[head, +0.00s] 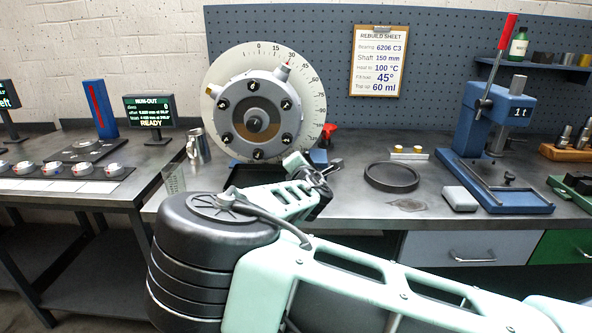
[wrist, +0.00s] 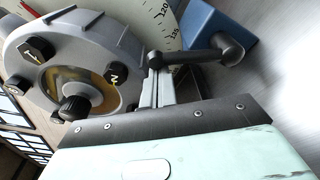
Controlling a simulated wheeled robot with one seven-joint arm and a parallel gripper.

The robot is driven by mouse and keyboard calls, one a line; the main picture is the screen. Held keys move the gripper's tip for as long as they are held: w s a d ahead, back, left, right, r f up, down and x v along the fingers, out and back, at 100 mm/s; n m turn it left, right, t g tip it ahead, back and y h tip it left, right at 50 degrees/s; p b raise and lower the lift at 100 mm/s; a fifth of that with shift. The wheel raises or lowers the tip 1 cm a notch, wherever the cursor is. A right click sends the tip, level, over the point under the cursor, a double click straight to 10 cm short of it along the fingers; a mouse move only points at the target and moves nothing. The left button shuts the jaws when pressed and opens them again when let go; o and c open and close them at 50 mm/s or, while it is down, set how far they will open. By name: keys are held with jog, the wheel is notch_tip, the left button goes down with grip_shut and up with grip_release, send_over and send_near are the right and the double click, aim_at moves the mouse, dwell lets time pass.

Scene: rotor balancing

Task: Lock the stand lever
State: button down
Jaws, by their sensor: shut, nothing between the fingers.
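The rotor (head: 254,115), a grey disc with black numbered bolts, is mounted upright in front of a pale degree dial. It fills the left of the wrist view (wrist: 120,35). A black lever with a thick rounded end (wrist: 228,49) lies beside the blue stand part (wrist: 208,22) in the wrist view; it appears to be the stand lever. My gripper (wrist: 154,75) is shut and empty, its fingertips at the lever's thin left end, close to the rotor's rim. I cannot tell whether they touch the lever. In the head view my arm partly hides the stand's base.
A blue press (head: 490,130) with a red-handled lever stands farther right. The run-out display (head: 149,111) reads READY.

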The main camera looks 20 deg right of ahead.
jog(key=m, duration=0.1)
jog(key=d+m, duration=0.1)
jog(key=d+r+m+b, duration=0.1)
jog(key=shift+s+r+t, duration=0.1)
jog(key=shift+s+t, duration=0.2)
jog(key=shift+s+d+r+m+b, duration=0.15)
jog(key=shift+d+m, duration=0.2)
jog(key=shift+m, duration=0.2)
jog(key=shift+s+d+r+m+b, duration=0.15)
jog(key=shift+d+m, duration=0.2)
jog(key=shift+m, duration=0.2)
